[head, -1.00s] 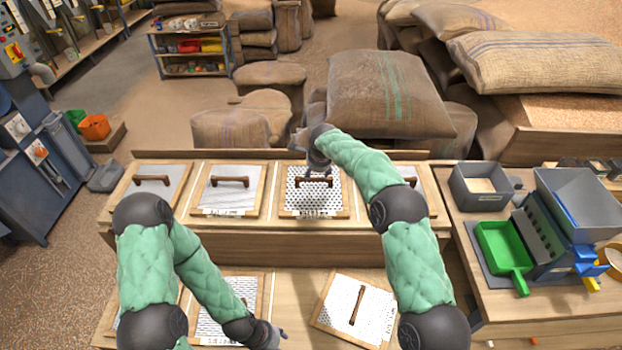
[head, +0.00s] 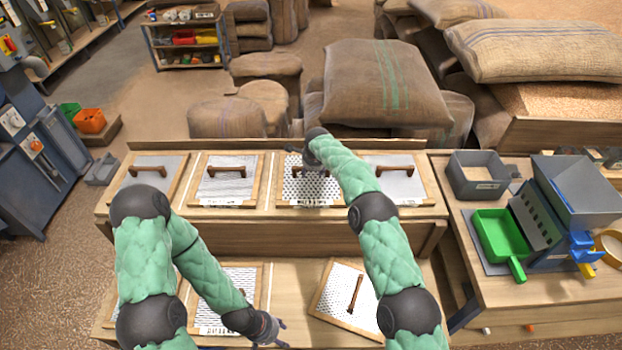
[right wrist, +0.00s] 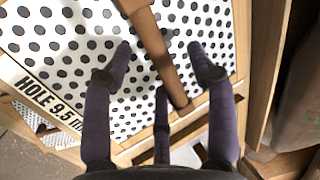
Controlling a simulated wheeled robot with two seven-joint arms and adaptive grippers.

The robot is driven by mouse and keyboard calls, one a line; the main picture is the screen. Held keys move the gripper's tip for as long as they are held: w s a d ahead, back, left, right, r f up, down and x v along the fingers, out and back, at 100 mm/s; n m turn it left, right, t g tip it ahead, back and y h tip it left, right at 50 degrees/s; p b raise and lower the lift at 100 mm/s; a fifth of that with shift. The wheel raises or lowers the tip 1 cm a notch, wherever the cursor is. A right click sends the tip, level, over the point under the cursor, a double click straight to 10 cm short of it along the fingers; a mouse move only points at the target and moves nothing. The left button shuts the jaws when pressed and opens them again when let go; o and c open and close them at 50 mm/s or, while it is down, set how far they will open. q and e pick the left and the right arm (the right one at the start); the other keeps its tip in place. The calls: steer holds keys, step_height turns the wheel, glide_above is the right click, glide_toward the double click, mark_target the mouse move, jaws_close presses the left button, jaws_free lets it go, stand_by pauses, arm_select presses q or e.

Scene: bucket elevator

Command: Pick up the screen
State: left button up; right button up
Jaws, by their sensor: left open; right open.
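A perforated screen (head: 297,192) with round black holes, a wooden frame and a brown bar handle lies third from the left in the back row. Its label in the right wrist view (right wrist: 47,95) begins "HOLE 9.5". My right gripper (right wrist: 160,62) is open above this screen, its fingers spread on both sides of the wooden handle (right wrist: 158,50). I cannot tell whether they touch it. In the head view, my right arm partly hides the screen. My left gripper (head: 272,330) is open and empty, low in front, between two front screens.
Other back-row screens lie at left (head: 150,182), second (head: 224,187) and far right (head: 404,188). A slatted front screen (head: 238,280) and a tilted one (head: 337,283) lie nearer. A grey bin (head: 478,182) and green scoop (head: 499,236) stand right.

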steer(key=shift+x, duration=0.85)
jaws_close()
steer(key=shift+r, duration=0.1)
